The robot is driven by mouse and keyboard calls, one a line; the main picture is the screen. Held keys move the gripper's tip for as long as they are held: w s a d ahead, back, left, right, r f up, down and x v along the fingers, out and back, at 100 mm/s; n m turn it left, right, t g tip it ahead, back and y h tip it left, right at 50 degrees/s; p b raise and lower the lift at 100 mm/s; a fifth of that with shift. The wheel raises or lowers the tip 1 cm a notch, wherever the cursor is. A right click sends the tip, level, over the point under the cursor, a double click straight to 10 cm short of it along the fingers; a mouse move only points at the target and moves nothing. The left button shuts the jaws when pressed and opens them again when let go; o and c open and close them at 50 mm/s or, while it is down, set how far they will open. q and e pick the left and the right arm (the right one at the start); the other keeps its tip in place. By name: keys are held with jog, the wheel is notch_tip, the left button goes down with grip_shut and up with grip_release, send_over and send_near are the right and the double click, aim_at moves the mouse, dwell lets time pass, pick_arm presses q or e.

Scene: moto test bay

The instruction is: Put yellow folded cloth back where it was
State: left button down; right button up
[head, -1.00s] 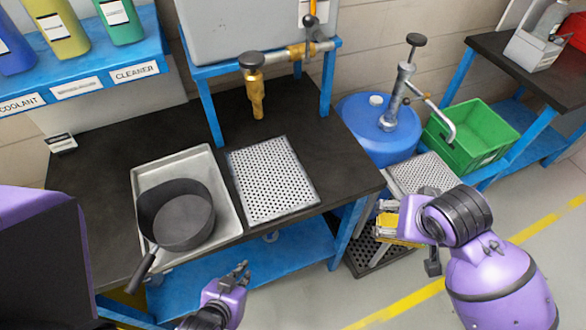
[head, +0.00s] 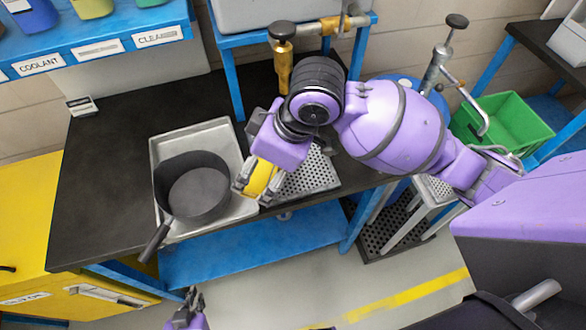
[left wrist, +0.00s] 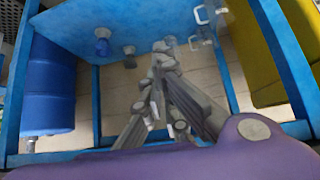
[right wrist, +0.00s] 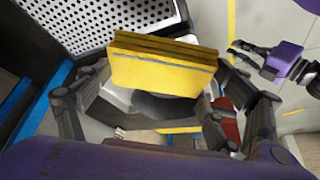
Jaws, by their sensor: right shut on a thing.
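The yellow folded cloth (head: 259,178) is held in my right gripper (head: 256,190), over the workbench between the grey pan and the perforated plate (head: 308,178). In the right wrist view the cloth (right wrist: 160,72) is a flat, layered yellow block between the spread fingers, with the perforated plate (right wrist: 75,22) beyond it. Whether the cloth touches the bench is not clear. My left gripper (head: 192,296) is low in front of the bench, empty. In the left wrist view its fingers (left wrist: 163,60) come together.
A dark pan (head: 196,188) sits in a metal tray (head: 226,142) just left of the cloth, its handle over the front edge. Black bench top (head: 100,180) is clear at the left. A green crate (head: 515,125) stands right.

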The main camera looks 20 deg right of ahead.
jog(key=a+r+n, duration=0.1)
jog(key=n, duration=0.1)
jog(key=s+a+r+n+g, duration=0.2)
jog(key=n, duration=0.1)
jog(key=shift+s+r+n+b, duration=0.2)
jog(key=shift+r+n+b, duration=0.1)
jog(key=shift+s+a+r+n, duration=0.15)
jog(key=shift+s+r+n, duration=0.05)
jog(key=shift+r+n, duration=0.1)
jog(key=w+d+f, duration=0.4)
jog(key=d, duration=0.5)
send_over(299, 174)
jog(key=x, duration=0.2)
jog(key=d+x, duration=0.1)
jog(key=x, duration=0.1)
jog(key=shift+s+a+f, duration=0.1)
jog(key=shift+a+f, duration=0.05)
jog(key=shift+f, duration=0.4)
jog(key=shift+f+b, duration=0.3)
jog(key=f, duration=0.2)
jog(key=shift+d+f, duration=0.3)
jog(key=shift+f, duration=0.35)
